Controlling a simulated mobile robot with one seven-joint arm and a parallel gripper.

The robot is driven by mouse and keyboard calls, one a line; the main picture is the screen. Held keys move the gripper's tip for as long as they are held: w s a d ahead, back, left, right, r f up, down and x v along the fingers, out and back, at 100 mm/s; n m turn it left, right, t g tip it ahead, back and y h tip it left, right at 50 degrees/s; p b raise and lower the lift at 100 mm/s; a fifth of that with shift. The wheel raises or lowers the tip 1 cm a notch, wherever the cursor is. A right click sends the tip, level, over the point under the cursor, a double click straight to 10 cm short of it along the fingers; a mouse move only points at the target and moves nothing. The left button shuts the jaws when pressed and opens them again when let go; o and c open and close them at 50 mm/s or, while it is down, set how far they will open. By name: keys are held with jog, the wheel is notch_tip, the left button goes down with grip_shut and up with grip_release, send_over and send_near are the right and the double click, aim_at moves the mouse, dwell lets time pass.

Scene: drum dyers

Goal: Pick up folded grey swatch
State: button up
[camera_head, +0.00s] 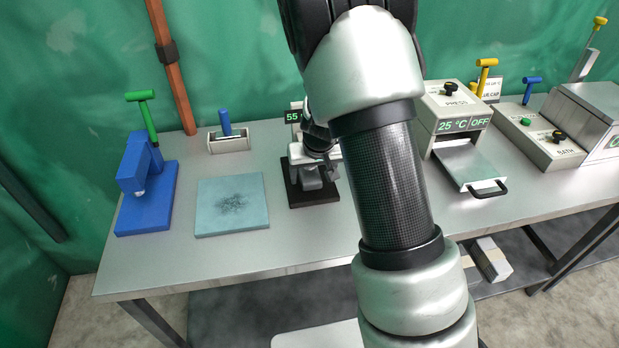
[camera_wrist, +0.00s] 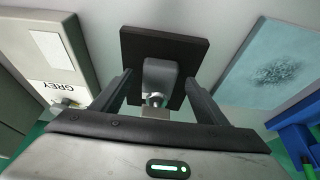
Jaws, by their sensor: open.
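My gripper (camera_wrist: 159,80) is open. In the wrist view its two dark fingers stand apart on either side of a small bench device (camera_wrist: 161,78) with a black square base. In the head view that device (camera_head: 312,190) is partly covered by my arm, and a display reading 55 shows at its back. A small pale grey piece (camera_wrist: 155,113) shows between the fingers, close to the device's metal part; I cannot tell whether it is the folded grey swatch. No swatch is clearly recognisable in either view. Nothing is visibly held.
A teal mat (camera_head: 232,205) with dark fibres and a blue press (camera_head: 147,205) with a green lever stand left. A blue-handled tool (camera_head: 226,125) stands behind. Right are a press box (camera_head: 452,115) with its tray (camera_head: 465,163) out and a bath unit (camera_head: 540,135).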

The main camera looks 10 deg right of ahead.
jog(key=shift+x, duration=0.95)
jog(key=shift+r, duration=0.1)
jog(key=shift+c, duration=0.2)
jog(key=c, duration=1.2)
